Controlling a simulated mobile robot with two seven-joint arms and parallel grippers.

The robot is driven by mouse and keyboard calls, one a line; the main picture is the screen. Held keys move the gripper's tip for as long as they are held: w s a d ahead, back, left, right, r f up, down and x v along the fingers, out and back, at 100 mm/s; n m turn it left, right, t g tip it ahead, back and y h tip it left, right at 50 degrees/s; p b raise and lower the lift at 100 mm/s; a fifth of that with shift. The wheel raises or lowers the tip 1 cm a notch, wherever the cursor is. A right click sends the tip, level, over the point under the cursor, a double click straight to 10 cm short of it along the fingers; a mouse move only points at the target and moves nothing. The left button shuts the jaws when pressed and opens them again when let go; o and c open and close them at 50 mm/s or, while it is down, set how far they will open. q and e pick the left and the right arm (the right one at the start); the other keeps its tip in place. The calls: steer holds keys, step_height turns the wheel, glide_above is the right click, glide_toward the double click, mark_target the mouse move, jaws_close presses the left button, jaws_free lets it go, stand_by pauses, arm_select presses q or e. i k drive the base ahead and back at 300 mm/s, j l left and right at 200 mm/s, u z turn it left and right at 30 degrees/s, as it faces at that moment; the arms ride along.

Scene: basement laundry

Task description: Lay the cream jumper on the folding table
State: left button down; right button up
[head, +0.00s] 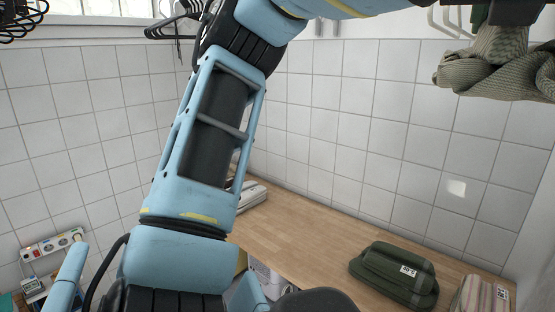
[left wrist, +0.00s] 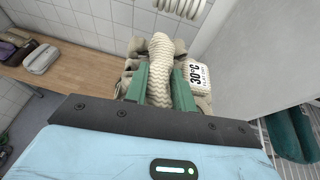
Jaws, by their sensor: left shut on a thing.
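The cream jumper (left wrist: 160,50) is a ribbed, cream-beige knit with a white "30°C" label. My left gripper (left wrist: 159,80) is shut on a bunched part of it, with the knit between the green fingers. In the head view the jumper (head: 497,74) hangs bunched in the air at the upper right, its edge cut off by the frame. The folding table (head: 290,225) is a long wooden top along the tiled wall, below and left of the jumper. It also shows at the left of the left wrist view (left wrist: 62,88). My right gripper is not in view.
A folded green garment (head: 394,275) with a label and a striped folded garment (head: 482,296) lie at the table's right end. A pale item (head: 250,195) lies at its far end. The middle is bare. Dark hangers (head: 172,28) hang upper left; a power strip (head: 52,242) is lower left.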

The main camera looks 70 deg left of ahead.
mark_target(296, 241)
steer(key=j+u, duration=0.2)
steer(key=j, duration=0.25)
steer(key=j+u, duration=0.2)
steer(key=j, duration=0.25)
steer(key=i+j+u, duration=0.2)
steer(key=j, duration=0.25)
steer(key=j+u, duration=0.2)
steer(key=j, duration=0.2)
steer(key=i+j+u, duration=0.2)
steer(key=j, duration=0.25)
steer(key=i+j+u, duration=0.2)
steer(key=j, duration=0.2)
steer(key=i+j+u, duration=0.2)
steer(key=j, duration=0.15)
steer(key=k, duration=0.1)
